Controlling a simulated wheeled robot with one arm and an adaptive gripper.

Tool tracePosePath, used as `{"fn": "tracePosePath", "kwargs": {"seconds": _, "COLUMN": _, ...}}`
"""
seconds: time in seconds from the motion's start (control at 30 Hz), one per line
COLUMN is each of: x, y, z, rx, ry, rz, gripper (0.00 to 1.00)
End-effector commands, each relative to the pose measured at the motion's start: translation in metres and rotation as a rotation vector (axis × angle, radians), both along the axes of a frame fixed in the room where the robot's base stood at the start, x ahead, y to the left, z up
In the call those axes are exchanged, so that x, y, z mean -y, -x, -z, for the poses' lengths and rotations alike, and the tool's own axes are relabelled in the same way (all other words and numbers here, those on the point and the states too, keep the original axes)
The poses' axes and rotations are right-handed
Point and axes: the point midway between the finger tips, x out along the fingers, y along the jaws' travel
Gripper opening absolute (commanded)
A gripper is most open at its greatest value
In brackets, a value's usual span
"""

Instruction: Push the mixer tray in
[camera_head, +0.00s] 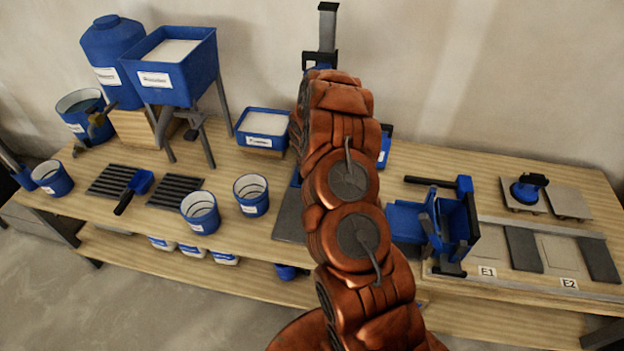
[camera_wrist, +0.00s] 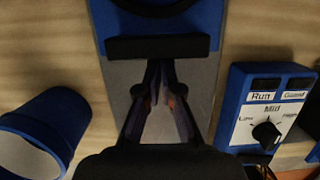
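A blue rounded part with a dark rim (camera_wrist: 205,12) lies beyond the bar. In the head view a piece of the grey plate (camera_head: 290,216) shows left of my arm; the rest is hidden. The mixer's upright column (camera_head: 327,32) rises behind my arm. My gripper (camera_wrist: 158,72) is over the plate, its fingertips together close to the bar. I cannot tell whether they touch it. Nothing shows between them.
A blue control box (camera_wrist: 268,112) with a knob stands right of the plate. A blue cup (camera_wrist: 45,130) is at left; two cups (camera_head: 200,212) (camera_head: 251,195) stand left of the plate in the head view. A blue clamp-like fixture (camera_head: 445,225) is to the right.

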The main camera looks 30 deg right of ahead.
Motion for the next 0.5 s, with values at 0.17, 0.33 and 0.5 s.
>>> {"fn": "tracePosePath", "kwargs": {"seconds": 0.17, "x": -0.009, "y": 0.0, "z": -0.005, "rx": 0.019, "ry": 0.007, "rz": -0.006, "gripper": 0.0}}
{"fn": "tracePosePath", "kwargs": {"seconds": 0.33, "x": -0.025, "y": 0.014, "z": -0.001, "rx": 0.008, "ry": 0.002, "rz": -0.005, "gripper": 0.0}}
{"fn": "tracePosePath", "kwargs": {"seconds": 0.5, "x": -0.03, "y": 0.02, "z": -0.014, "rx": 0.003, "ry": 0.001, "rz": 0.0, "gripper": 0.0}}
